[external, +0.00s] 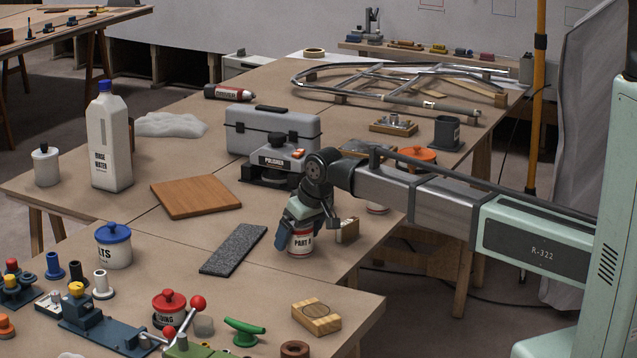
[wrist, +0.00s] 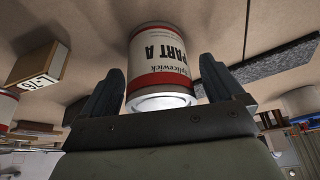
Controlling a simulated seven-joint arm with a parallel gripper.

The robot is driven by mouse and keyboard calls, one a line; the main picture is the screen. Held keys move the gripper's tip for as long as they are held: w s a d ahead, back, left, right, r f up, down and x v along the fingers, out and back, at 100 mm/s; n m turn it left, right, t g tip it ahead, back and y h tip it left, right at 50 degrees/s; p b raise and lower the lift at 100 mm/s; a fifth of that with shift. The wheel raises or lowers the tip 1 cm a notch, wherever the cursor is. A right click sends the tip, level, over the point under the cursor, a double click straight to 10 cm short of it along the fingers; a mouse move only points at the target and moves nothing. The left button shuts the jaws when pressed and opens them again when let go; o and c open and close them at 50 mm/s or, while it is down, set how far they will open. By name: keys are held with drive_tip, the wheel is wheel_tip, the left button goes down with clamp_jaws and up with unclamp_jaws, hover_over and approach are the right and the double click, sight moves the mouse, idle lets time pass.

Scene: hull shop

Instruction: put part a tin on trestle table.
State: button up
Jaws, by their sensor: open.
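The part A tin (external: 300,240) is white with red bands and stands upright on the trestle table (external: 300,276). In the wrist view the tin (wrist: 165,62) shows upside down, its label reading PART A. My gripper (external: 303,228) is lowered over the tin from above. In the wrist view one finger is on each side of the tin, with the tin between the open fingers (wrist: 160,85). Part of the tin's top is hidden by my gripper.
A small wooden block (external: 347,230) stands just right of the tin. A dark grey strip (external: 233,249) lies to its left. The polisher (external: 273,163) and a grey toolbox (external: 272,130) stand behind. A wooden board (external: 195,197) lies farther left, with bare tabletop around it.

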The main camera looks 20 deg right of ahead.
drive_tip(key=v, duration=1.1)
drive_tip(key=shift+r, duration=0.2)
drive_tip(key=shift+s, duration=0.1)
